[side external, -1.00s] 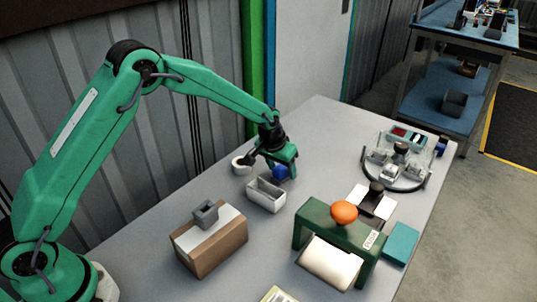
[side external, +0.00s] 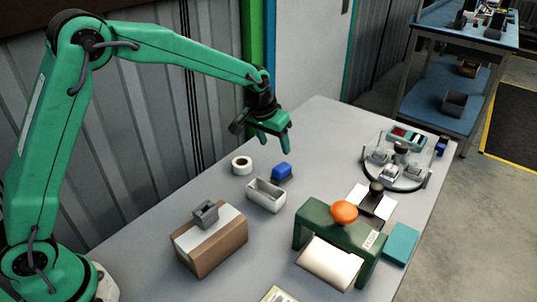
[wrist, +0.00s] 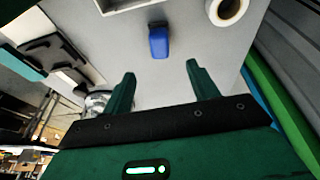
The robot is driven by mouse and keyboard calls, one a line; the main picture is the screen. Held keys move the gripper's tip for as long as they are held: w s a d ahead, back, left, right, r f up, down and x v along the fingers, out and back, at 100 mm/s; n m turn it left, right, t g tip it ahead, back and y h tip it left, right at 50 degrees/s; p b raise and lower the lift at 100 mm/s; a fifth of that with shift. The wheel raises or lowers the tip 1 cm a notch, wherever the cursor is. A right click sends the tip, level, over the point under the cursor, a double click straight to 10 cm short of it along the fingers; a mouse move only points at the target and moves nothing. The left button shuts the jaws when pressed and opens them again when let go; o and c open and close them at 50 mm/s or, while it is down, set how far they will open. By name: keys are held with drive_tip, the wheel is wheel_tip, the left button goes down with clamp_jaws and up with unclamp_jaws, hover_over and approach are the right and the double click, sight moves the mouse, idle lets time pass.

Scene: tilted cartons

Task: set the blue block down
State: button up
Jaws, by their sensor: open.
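The blue block (side external: 281,172) rests on the grey table, just behind the right end of a small white open box. It also shows in the wrist view (wrist: 158,42), ahead of my fingertips and apart from them. My gripper (side external: 276,148) is open and empty, raised above the block. In the wrist view its two green fingers (wrist: 160,72) are spread wide with nothing between them.
The white open box (side external: 265,196) and a roll of tape (side external: 241,165) stand near the block. A carton (side external: 210,243) with a grey piece on top, a green press (side external: 338,235) and a round fixture (side external: 396,168) occupy the table. The table's left edge area is clear.

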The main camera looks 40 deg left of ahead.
drive_tip(key=shift+r, duration=0.2)
idle(0.5)
drive_tip(key=s+a+r+t, duration=0.1)
drive_tip(key=s+a+r, duration=0.2)
drive_tip(key=s+r, duration=0.35)
drive_tip(key=s+a+r, duration=0.2)
drive_tip(key=s+r, duration=0.3)
drive_tip(key=s, duration=0.3)
drive_tip(key=s+a+t, duration=0.1)
drive_tip(key=s+a, duration=0.2)
drive_tip(key=s, duration=1.5)
drive_tip(key=shift+s+a+r+y, duration=0.2)
drive_tip(key=shift+s+y, duration=0.1)
